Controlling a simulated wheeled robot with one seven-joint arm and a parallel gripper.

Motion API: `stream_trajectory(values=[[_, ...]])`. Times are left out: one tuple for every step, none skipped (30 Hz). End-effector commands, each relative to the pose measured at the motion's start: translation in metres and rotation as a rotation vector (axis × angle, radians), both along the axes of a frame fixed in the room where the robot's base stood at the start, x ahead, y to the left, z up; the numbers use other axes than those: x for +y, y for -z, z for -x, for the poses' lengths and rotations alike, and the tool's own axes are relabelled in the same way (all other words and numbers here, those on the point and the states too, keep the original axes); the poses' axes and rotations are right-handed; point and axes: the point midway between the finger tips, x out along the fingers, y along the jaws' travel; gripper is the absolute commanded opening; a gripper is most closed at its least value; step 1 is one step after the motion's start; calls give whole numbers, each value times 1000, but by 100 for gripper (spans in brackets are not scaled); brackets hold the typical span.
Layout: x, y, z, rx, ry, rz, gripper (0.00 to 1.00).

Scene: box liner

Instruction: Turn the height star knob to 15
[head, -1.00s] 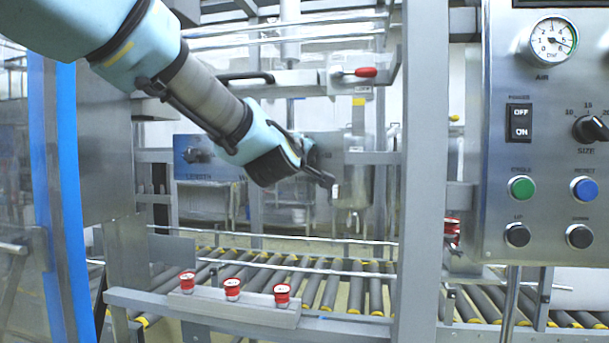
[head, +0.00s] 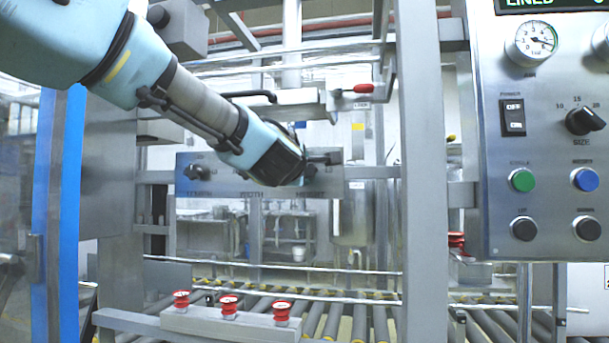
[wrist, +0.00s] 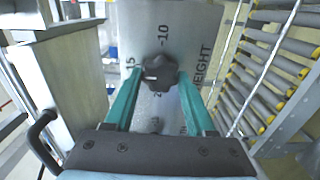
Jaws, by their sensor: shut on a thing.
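The height star knob (wrist: 160,72) is black and lobed, on a grey metal plate (wrist: 188,22) in the wrist view. The plate reads "HEIGHT" along its right side, with 10 above the knob and 15 to its upper left; a mark below is partly hidden. My gripper (wrist: 158,78) has its two teal fingers on either side of the knob, shut on it. I cannot tell which mark the knob points to.
A length knob (head: 197,172) sits at the plate's left end.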

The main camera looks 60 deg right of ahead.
Motion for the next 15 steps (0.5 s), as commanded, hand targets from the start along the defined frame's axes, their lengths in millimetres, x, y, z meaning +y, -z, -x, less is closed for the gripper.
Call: stream_trajectory(values=[[0, 1, 0, 5, -1, 2, 0], [0, 1, -1, 7, -1, 2, 0], [0, 1, -1, 9, -1, 3, 0], [0, 0, -1, 10, -1, 3, 0], [0, 0, -1, 10, -1, 3, 0], [0, 0, -1, 11, -1, 3, 0], [0, 0, -1, 11, -1, 3, 0], [0, 0, -1, 11, -1, 3, 0], [0, 0, -1, 11, -1, 3, 0], [0, 0, -1, 11, -1, 3, 0], [0, 0, -1, 11, -1, 3, 0], [0, 0, -1, 11, -1, 3, 0], [0, 0, -1, 11, -1, 3, 0], [0, 0, -1, 10, -1, 2, 57], [0, 0, -1, 10, -1, 2, 61]])
